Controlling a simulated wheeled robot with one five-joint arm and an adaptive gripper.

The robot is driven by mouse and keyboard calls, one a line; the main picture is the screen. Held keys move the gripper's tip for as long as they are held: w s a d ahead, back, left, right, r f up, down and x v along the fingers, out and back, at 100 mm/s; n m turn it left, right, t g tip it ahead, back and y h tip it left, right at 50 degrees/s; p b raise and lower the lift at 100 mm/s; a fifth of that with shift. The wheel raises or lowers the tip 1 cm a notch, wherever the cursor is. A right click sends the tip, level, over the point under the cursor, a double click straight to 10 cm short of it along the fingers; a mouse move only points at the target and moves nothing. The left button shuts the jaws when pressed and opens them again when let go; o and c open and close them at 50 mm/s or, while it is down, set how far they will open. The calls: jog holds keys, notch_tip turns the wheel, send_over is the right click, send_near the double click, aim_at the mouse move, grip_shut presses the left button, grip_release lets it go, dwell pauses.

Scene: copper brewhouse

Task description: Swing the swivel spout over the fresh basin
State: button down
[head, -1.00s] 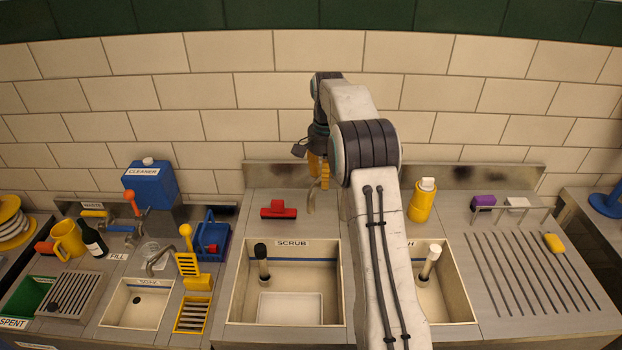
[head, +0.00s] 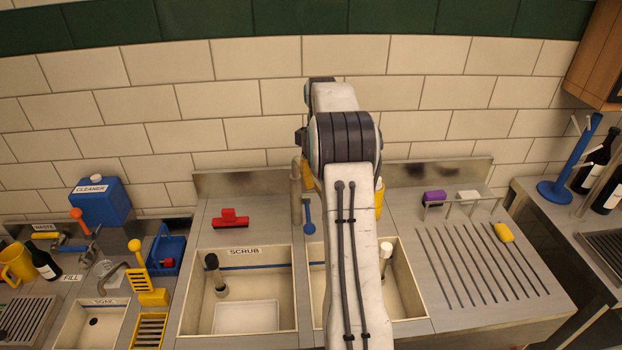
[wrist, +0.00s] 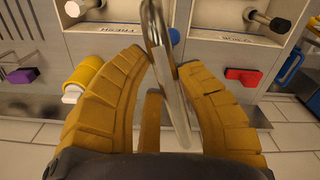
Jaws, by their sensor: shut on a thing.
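The swivel spout (head: 296,190), a grey metal pipe, stands behind the basins near the divide between scrub and fresh. In the wrist view the spout (wrist: 165,65) runs between my gripper's (wrist: 165,60) two yellow-brown fingers, which are shut on it. Its upper end leaves the top of that view, in front of the fresh basin's (wrist: 110,12) edge near the divide; I cannot tell if its outlet is over the basin. In the head view the fresh basin (head: 408,300) is partly hidden behind my arm, and my gripper (head: 308,176) is mostly hidden.
A blue lever (head: 309,216) stands right of the spout. The scrub basin (head: 190,310) is to the left, with a red squeegee-like tool (head: 230,219) behind it. A yellow bottle (wrist: 85,78) stands near my fingers. The ribbed drainboard (head: 480,265) at right is largely clear.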

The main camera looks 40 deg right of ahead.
jog(key=shift+s+d+f+n+p, duration=0.15)
jog(key=shift+d+n+p, duration=0.25)
jog(key=shift+d+n, duration=1.95)
jog(key=shift+d+m, duration=0.25)
jog(key=shift+d, duration=0.1)
jog(key=c, duration=0.8)
grip_release()
notch_tip(320, 180, up, 8)
jog(key=shift+f, duration=0.2)
